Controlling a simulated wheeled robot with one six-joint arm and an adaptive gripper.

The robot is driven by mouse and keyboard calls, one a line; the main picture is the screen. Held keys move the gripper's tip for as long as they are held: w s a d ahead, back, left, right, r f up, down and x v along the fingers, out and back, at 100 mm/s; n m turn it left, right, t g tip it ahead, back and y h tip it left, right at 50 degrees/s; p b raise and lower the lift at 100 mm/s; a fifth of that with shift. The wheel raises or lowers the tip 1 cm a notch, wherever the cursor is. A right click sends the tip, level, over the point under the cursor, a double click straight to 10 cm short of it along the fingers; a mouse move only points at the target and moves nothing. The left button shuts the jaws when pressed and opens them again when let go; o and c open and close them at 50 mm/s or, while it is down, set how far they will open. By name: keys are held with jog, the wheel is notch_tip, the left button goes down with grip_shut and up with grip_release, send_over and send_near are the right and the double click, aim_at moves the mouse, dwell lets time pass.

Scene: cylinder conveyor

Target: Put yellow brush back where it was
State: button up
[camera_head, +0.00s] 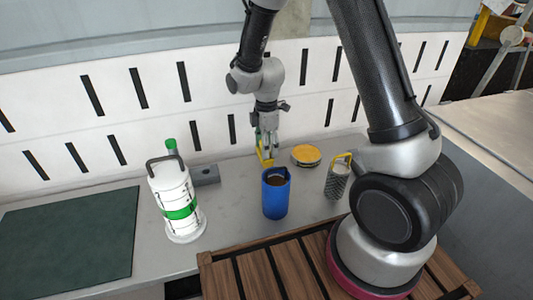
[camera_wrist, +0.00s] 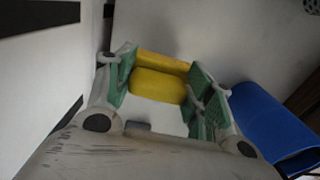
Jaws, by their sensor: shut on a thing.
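The yellow brush (camera_wrist: 158,78) is between the green-padded fingers of my gripper (camera_wrist: 160,95) in the wrist view. In the head view the brush (camera_head: 265,154) shows as a small yellow piece below my gripper (camera_head: 268,146), near the back of the counter by the slotted wall. My gripper is shut on the brush. The fingers hide part of it, and I cannot tell whether it touches the counter.
A blue cup (camera_head: 276,194) with dark contents stands just in front of my gripper. A round yellow-topped tin (camera_head: 306,155) and a yellow-handled grater (camera_head: 337,180) are to the right. A white-green canister (camera_head: 175,200), a grey block (camera_head: 206,175) and a dark green mat (camera_head: 70,242) are left.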

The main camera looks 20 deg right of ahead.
jog(key=shift+f, duration=1.5)
jog(key=shift+f, duration=0.1)
jog(key=o, duration=1.2)
jog(key=shift+c, duration=0.2)
